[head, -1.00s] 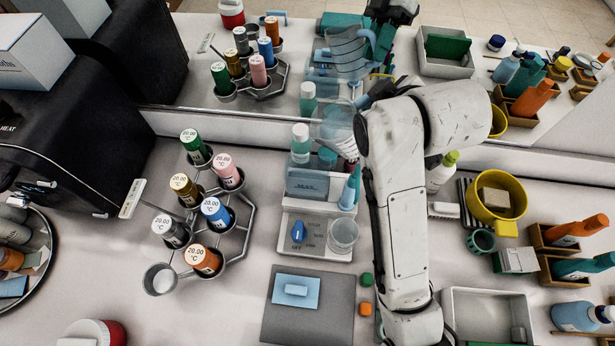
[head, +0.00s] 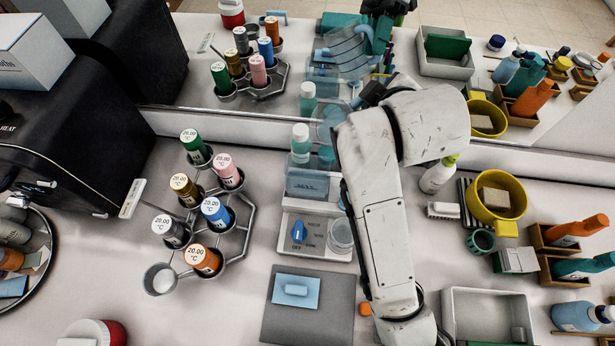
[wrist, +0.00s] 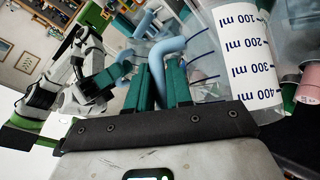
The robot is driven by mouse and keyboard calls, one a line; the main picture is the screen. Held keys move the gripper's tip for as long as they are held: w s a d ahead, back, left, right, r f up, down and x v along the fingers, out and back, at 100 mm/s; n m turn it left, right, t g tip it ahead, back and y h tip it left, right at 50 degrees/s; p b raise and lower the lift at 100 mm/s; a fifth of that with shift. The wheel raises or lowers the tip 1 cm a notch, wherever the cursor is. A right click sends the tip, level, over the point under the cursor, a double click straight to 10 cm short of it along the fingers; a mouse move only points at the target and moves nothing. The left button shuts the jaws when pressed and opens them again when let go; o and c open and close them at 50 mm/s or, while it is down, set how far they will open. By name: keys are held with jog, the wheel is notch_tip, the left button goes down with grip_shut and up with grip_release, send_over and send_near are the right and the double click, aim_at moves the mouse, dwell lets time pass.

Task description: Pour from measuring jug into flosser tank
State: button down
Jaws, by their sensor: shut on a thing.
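My gripper (wrist: 158,82) has its green fingers shut on the light-blue handle (wrist: 160,52) of the clear measuring jug (wrist: 250,60), whose white scale reads 100 to 400 ml. In the head view my arm hides the gripper and most of the jug. The mirror shows the jug's reflection (head: 345,66), tilted and held up. I cannot tell the liquid levels.
A rack of coloured bottles (head: 245,232) stands left of the flosser. A grey mat (head: 338,305) with a blue pad lies in front. A yellow pot (head: 518,185), a white bottle (head: 437,178) and a grey tray (head: 450,310) are on the right. The mirror bounds the back.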

dwell(0.5)
jog(key=shift+s+a+r+n+t+h, duration=0.15)
jog(key=shift+a+r+n+t+h, duration=0.05)
jog(key=shift+r+n+t+h, duration=0.1)
dwell(0.8)
jog(key=shift+s+a+r+n+t+h, duration=0.15)
jog(key=shift+s+a+n+t+h, duration=0.15)
jog(key=shift+a+n+t+h, duration=0.25)
dwell(5.2)
dwell(0.3)
jog(key=shift+w+d+m+g+y, duration=0.2)
jog(key=shift+d+m+g+y, duration=0.05)
jog(key=shift+d+m+g, duration=0.15)
jog(key=shift+w+d+f+m+g+y, duration=0.2)
jog(key=shift+f+m+g+y, duration=0.1)
jog(key=shift+y, duration=0.2)
